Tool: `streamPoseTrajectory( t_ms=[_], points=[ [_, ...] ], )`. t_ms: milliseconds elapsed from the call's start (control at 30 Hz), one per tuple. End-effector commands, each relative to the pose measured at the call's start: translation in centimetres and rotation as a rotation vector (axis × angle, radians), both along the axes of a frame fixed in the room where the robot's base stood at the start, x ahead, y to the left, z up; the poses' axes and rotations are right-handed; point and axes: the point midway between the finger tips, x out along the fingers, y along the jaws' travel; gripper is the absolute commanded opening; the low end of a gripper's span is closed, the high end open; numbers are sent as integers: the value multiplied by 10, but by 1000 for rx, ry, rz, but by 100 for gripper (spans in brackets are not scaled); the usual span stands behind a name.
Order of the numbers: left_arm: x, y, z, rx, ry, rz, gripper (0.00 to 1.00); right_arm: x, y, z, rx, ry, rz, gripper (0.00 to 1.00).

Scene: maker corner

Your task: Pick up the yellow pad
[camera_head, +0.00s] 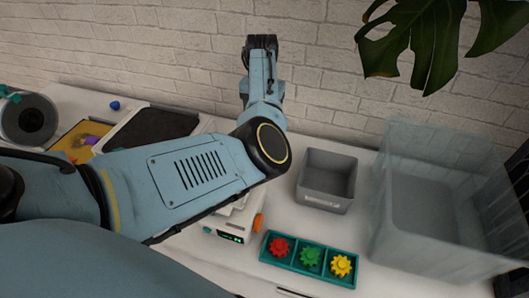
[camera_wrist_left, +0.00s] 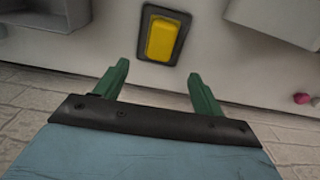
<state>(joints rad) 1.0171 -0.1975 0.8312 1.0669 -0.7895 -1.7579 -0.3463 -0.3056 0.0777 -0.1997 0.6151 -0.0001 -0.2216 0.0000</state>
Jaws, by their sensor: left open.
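The yellow pad (camera_wrist_left: 162,41) sits in a small dark frame (camera_wrist_left: 182,17) on the white surface in the left wrist view. I cannot see the pad in the head view, where my arm covers part of the table. My left gripper (camera_wrist_left: 157,84) has its two green fingers apart and nothing between them. The pad lies just beyond the fingertips, roughly between them in the picture, and apart from them. My right gripper is in neither view.
A grey bin (camera_head: 327,181) and a large translucent crate (camera_head: 420,235) stand at the right. A teal tray (camera_head: 303,270) holds red, green and yellow gears. A white device (camera_head: 226,232) is partly behind my arm. A dark-topped tray (camera_head: 150,131) lies left; a brick wall (camera_head: 180,50) rises behind.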

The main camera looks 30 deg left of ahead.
Motion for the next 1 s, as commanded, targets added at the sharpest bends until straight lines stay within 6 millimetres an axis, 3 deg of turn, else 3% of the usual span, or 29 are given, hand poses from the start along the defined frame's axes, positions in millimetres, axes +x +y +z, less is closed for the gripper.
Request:
streamPoseTrajectory(
  t_ms=[300, 567, 800, 1000],
  points=[
    [-1, 1, -59, -1, 3, 0, 69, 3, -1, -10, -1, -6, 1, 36],
    [-2, 1, -79, 1, 1, 1, 69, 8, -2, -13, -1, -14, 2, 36],
    [-4, 0, -115, -1, 3, 0, 69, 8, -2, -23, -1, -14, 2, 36],
    [-4, 0, -123, 0, 1, 1, 69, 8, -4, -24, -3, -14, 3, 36]
  ],
)
